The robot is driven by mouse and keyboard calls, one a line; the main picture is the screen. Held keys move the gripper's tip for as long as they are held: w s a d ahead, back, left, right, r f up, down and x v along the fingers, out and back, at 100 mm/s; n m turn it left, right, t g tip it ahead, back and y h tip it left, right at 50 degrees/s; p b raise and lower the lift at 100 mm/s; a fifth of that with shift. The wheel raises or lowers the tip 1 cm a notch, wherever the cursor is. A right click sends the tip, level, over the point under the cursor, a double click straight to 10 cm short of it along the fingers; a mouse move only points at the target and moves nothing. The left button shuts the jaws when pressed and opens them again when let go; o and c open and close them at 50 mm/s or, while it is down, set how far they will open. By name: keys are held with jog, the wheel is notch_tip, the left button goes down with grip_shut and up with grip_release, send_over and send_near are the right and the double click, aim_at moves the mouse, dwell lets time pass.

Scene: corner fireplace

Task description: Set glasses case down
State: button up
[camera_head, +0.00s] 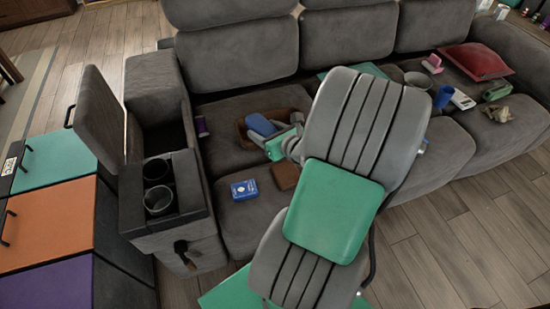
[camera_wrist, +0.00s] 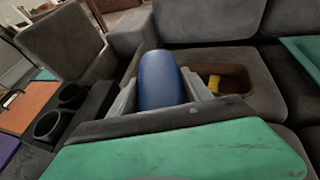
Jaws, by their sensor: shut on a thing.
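The glasses case appears as a smooth blue rounded case (camera_head: 260,123), and it also shows in the wrist view (camera_wrist: 162,76). My gripper (camera_head: 277,139) is shut on it, with one grey finger on each side in the wrist view. The case is over the left sofa seat, beside or above the near-left part of a brown open box (camera_head: 240,132). I cannot tell whether the case touches the box or the seat. The box also shows right of the case in the wrist view (camera_wrist: 237,78), with a small yellow thing (camera_wrist: 213,82) inside.
A blue card box (camera_head: 244,190) and a brown wallet-like item (camera_head: 286,176) lie on the seat's front. The open armrest console (camera_head: 160,190) has cup holders. Several items and a red cushion (camera_head: 477,62) crowd the right seats.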

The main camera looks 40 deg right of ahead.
jog(key=s+d+f+m+h+b, duration=0.35)
jog(key=s+d+f+b, duration=0.65)
jog(key=f, duration=0.4)
jog(key=shift+g, duration=0.3)
jog(key=w+d+f+b, duration=0.2)
jog(key=w+d+f, duration=0.2)
jog(key=w+d+f+b, duration=0.3)
jog(key=w+d+f, duration=0.1)
jog(key=shift+w+d+f, duration=0.15)
jog(key=shift+w+f, duration=0.15)
jog(key=shift+w, duration=0.05)
jog(key=shift+w+d+f+h, duration=0.2)
jog(key=shift+f+h, duration=0.05)
jog(key=f+b, duration=0.3)
jog(key=f, duration=0.1)
jog(key=shift+w+d, duration=0.2)
jog(key=shift+w, duration=0.05)
jog(key=shift+r, duration=0.25)
jog(key=shift+f, duration=0.15)
jog(key=o, duration=1.1)
jog(key=shift+o, duration=0.2)
